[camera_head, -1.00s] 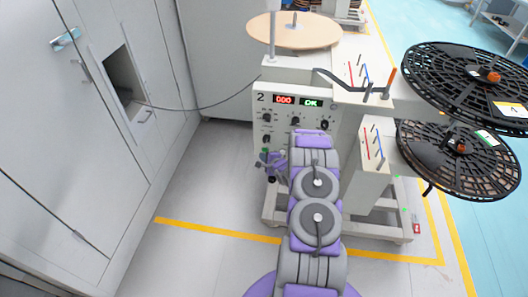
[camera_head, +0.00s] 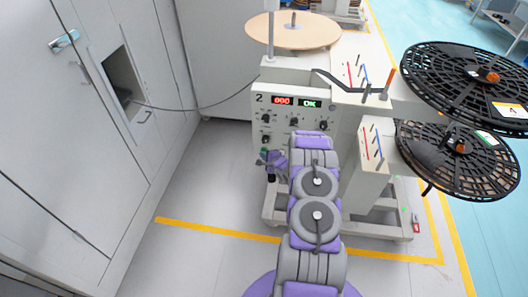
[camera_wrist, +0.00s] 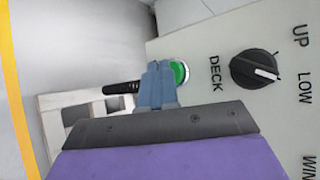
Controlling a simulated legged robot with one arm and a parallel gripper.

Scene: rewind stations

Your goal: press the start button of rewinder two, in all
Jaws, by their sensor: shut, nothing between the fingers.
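Rewinder two (camera_head: 348,105) stands ahead in the head view, with a "2", a red display reading 000 and a green OK on its front panel. In the wrist view, a green button (camera_wrist: 181,72) with a pale ring sits on the panel below the DECK label. My gripper (camera_wrist: 158,70) is shut and empty. Its blue-grey fingertips overlap the button's left part; whether they touch it I cannot tell. In the head view, my gripper (camera_head: 266,158) is low at the panel's left side, and my arm hides part of the lower panel.
A black selector knob (camera_wrist: 255,69) is right of the button in the wrist view. A dark ribbed rod (camera_wrist: 121,88) sticks out left of my fingers. Black reels (camera_head: 455,160) overhang at right. Grey cabinets (camera_head: 60,150) stand at left, with clear floor between.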

